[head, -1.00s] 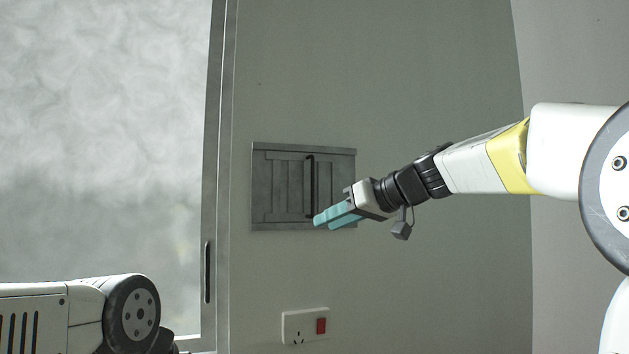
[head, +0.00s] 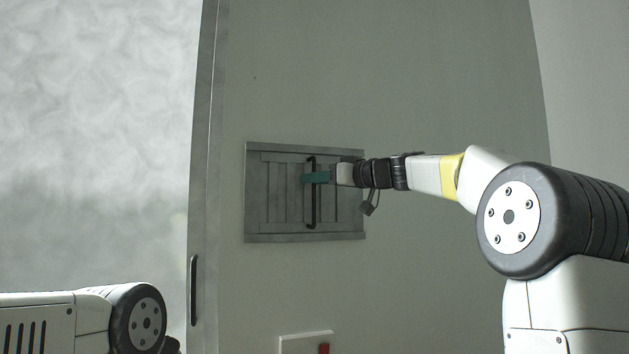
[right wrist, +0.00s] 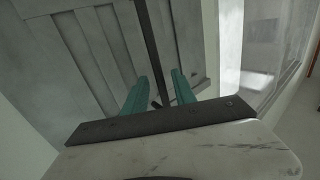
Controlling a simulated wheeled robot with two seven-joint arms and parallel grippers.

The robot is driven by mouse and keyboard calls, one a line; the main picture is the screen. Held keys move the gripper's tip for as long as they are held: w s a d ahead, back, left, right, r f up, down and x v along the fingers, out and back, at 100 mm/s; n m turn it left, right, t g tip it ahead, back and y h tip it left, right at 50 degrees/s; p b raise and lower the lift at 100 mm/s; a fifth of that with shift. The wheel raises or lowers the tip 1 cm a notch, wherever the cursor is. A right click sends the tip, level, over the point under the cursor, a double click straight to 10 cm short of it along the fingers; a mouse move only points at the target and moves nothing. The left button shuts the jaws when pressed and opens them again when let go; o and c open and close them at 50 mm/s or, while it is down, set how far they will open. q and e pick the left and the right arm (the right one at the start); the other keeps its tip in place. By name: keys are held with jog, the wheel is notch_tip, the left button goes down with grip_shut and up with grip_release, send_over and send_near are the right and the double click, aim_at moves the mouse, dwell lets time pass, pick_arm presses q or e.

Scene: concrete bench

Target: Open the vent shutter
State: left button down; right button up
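The vent shutter (head: 278,190) is a grey panelled square in the wall and looks closed. Its dark upright bar handle (head: 312,211) is right of its middle. My right gripper (head: 315,178) reaches in from the right, with its teal fingers at the upper part of the handle. In the right wrist view the two fingers (right wrist: 158,88) stand apart, with the handle (right wrist: 150,45) running between them. The shutter's slats (right wrist: 95,45) fill the upper left there. I cannot tell whether either finger touches the bar. My left gripper is out of view; only part of that arm shows.
A framed frosted pane (head: 95,130) with a dark pull (head: 193,290) stands to the left. A white wall socket (head: 300,343) with a red switch is below the shutter. The wall around the shutter is bare.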

jog(key=shift+w+a, duration=0.15)
jog(key=shift+a, duration=0.15)
grip_shut()
dwell(1.3)
